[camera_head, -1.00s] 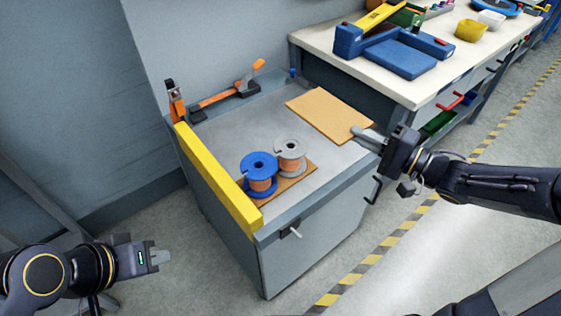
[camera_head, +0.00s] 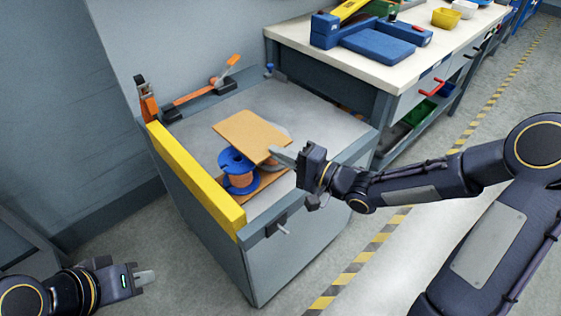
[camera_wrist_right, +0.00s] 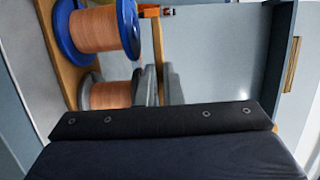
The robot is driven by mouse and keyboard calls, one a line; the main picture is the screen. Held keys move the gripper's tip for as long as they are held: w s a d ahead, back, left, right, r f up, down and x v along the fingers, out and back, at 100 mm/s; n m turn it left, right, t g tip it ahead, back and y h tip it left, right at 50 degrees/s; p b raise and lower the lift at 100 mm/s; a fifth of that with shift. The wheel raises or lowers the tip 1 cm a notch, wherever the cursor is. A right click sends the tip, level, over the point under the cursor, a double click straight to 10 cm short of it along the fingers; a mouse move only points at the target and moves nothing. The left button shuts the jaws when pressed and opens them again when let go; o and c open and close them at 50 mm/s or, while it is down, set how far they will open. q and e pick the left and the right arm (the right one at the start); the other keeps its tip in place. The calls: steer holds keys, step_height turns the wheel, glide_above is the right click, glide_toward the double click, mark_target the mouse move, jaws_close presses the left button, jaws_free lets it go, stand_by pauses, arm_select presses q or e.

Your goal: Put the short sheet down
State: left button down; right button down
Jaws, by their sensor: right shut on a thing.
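The short sheet, a thin tan board (camera_head: 250,134), is held near-flat above the worktop by my right gripper (camera_head: 283,157), shut on its near right edge. In the right wrist view the sheet (camera_wrist_right: 158,45) shows edge-on between the two fingers (camera_wrist_right: 158,88). It overhangs the spools and hides most of the grey-flanged one, which shows in the wrist view (camera_wrist_right: 110,95). The blue spool (camera_head: 238,172) stands on a second tan sheet (camera_head: 268,184) lying on the worktop. My left gripper (camera_head: 145,278) is away at the lower left, empty; its jaw opening is unclear.
The grey cabinet top (camera_head: 300,108) is clear at the back and right. A yellow bar (camera_head: 195,178) edges its left side, and an orange-handled clamp (camera_head: 205,92) sits at the back. A white bench (camera_head: 370,65) with blue equipment stands behind to the right.

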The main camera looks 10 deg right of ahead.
steer(key=shift+f, duration=0.5)
steer(key=shift+f, duration=0.1)
steer(key=shift+f+b, duration=0.3)
steer(key=shift+f, duration=0.25)
steer(key=c, duration=1.6)
jaws_free()
steer(key=shift+r, duration=0.1)
